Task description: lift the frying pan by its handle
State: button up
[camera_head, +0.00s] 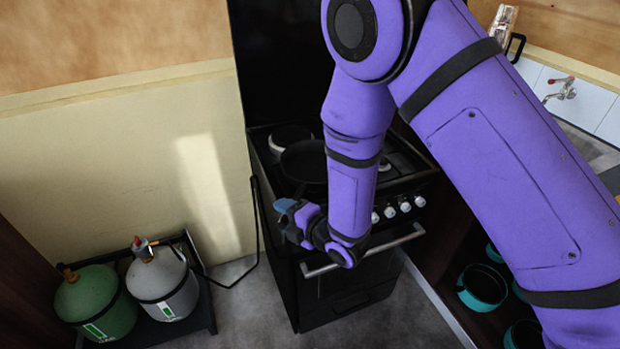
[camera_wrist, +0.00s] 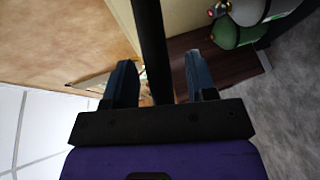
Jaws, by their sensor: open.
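The dark frying pan (camera_head: 303,163) sits on the hob of the black stove (camera_head: 330,290). My arm hides its right side in the head view. My gripper (camera_head: 286,211) is in front of the pan at the stove's front left edge, with its fingers pointing left. In the wrist view my gripper (camera_wrist: 160,68) is open, with one blue-grey finger on each side. A straight dark bar (camera_wrist: 151,30) runs down between the fingers, with a gap on both sides. It looks like the pan's handle, but its join to the pan is out of that view.
A green gas bottle (camera_head: 98,303) and a grey gas bottle (camera_head: 162,284) stand in a low tray on the floor at left. White knobs (camera_head: 404,207) and an oven handle (camera_head: 322,270) are on the stove front. Teal pots (camera_head: 482,287) stand on a shelf at right.

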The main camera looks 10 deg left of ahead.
grip_shut()
dwell(1.4)
